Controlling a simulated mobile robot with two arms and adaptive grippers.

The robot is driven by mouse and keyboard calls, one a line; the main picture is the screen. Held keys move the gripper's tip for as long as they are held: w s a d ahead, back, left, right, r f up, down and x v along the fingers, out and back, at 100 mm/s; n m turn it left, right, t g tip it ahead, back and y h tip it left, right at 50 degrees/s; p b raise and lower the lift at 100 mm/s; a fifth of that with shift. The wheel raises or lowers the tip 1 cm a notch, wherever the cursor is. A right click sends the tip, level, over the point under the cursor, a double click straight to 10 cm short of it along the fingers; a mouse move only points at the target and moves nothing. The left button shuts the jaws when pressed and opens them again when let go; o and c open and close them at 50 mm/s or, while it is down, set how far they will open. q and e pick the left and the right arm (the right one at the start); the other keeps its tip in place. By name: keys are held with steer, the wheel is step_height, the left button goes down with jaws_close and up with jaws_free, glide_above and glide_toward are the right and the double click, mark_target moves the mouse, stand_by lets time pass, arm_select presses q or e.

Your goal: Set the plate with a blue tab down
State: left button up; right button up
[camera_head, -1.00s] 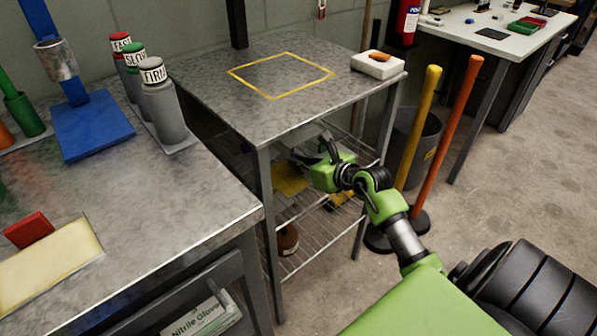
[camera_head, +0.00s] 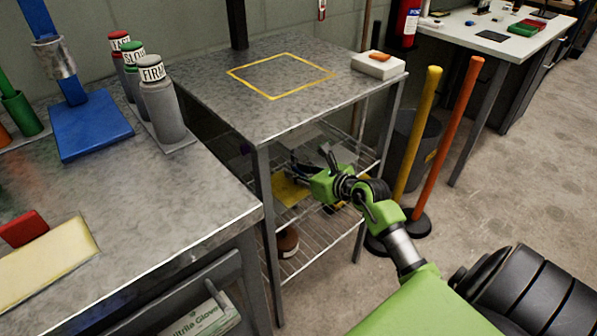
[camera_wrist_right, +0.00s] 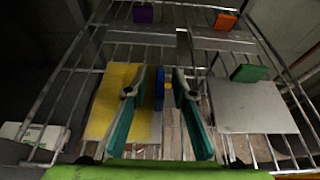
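A blue tab (camera_wrist_right: 159,88) stands upright between the fingers of my right gripper (camera_wrist_right: 160,90) in the right wrist view. The fingers are apart, with a visible gap on each side of the tab. A yellow panel (camera_wrist_right: 108,95) lies just left of the tab; I cannot tell whether the tab belongs to it. In the head view my right gripper (camera_head: 300,170) reaches under the steel table's top (camera_head: 235,105), over its wire shelves. The yellow panel (camera_head: 288,192) shows below it. My left gripper is out of view.
A grey plate (camera_wrist_right: 255,108) with a green tab (camera_wrist_right: 249,73) lies to the right on the rack. Purple (camera_wrist_right: 143,14) and orange (camera_wrist_right: 225,21) tabs are farther back. The tabletop has an empty yellow outlined square (camera_head: 280,74) and a white block (camera_head: 378,65).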

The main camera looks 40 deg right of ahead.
steer(key=shift+r, duration=0.1)
